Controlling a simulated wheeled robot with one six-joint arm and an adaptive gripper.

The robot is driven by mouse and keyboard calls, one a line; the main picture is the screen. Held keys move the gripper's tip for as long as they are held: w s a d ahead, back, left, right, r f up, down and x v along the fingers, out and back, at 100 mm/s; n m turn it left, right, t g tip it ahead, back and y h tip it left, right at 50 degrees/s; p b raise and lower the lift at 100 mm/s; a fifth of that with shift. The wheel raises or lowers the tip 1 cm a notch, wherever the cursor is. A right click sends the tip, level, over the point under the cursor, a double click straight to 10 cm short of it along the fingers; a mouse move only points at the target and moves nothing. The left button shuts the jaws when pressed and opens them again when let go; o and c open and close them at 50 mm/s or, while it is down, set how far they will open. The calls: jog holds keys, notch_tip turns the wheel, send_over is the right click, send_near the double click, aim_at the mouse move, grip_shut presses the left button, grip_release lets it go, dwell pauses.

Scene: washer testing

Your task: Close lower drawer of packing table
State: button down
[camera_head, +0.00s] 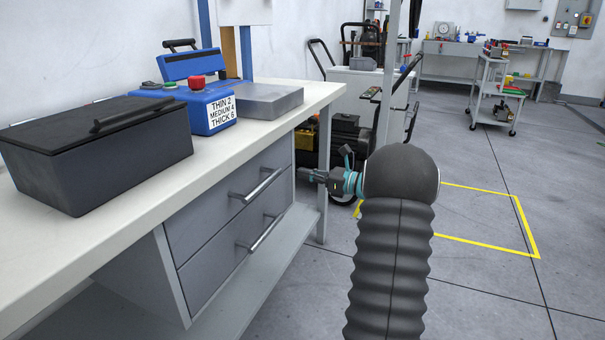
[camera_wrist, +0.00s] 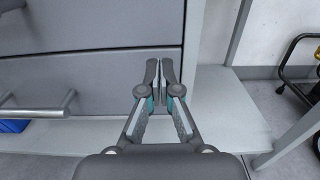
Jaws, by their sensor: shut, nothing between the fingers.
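The packing table (camera_head: 60,250) has two grey drawers under its top. The lower drawer (camera_head: 225,260) has a metal bar handle (camera_head: 266,231), and its front looks nearly in line with the upper drawer (camera_head: 208,215). I cannot tell whether a small gap remains. In the wrist view the lower drawer front (camera_wrist: 90,75) fills the left side, with its handle (camera_wrist: 35,108) at far left. My gripper (camera_head: 306,175) is shut and empty near the drawers' right end. In the wrist view its fingertips (camera_wrist: 160,72) point at the lower drawer front's right edge; contact is unclear.
A low shelf (camera_wrist: 225,110) runs beneath the drawers, and a table leg (camera_head: 323,170) stands at the right end. A dark box (camera_head: 100,160), a blue control unit (camera_head: 205,108) and a grey block (camera_head: 262,100) sit on top. The floor to the right is open.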

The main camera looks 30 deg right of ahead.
jog(key=p+v, duration=0.1)
jog(key=v, duration=1.2)
jog(key=shift+w+d, duration=0.1)
jog(key=s+a+f+n+g+h, duration=0.1)
jog(key=s+a+f+n+g, duration=0.1)
jog(key=f, duration=0.3)
jog(key=s+a+f+n+g+h, duration=0.1)
jog(key=s+a+f+n+g, duration=0.1)
jog(key=f, duration=0.3)
jog(key=s+a+n+g+h, duration=0.1)
jog(key=s+a+n+g, duration=0.55)
jog(key=a, duration=0.35)
jog(key=s+a+r+n+h+p, duration=0.1)
jog(key=s+a+r+n+h, duration=0.1)
jog(key=s+a+r+n, duration=0.3)
jog(key=s+a+r+n+h+p, duration=0.2)
jog(key=s+a+r+n, duration=0.3)
jog(key=a, duration=0.6)
jog(key=s+a+r+n+t+h+p, duration=0.1)
jog(key=s+a+r+n+h+p, duration=0.1)
jog(key=s+a+r+n, duration=0.3)
jog(key=a+n, duration=0.3)
jog(key=shift+a+n+h, duration=0.35)
jog(key=shift+h, duration=0.05)
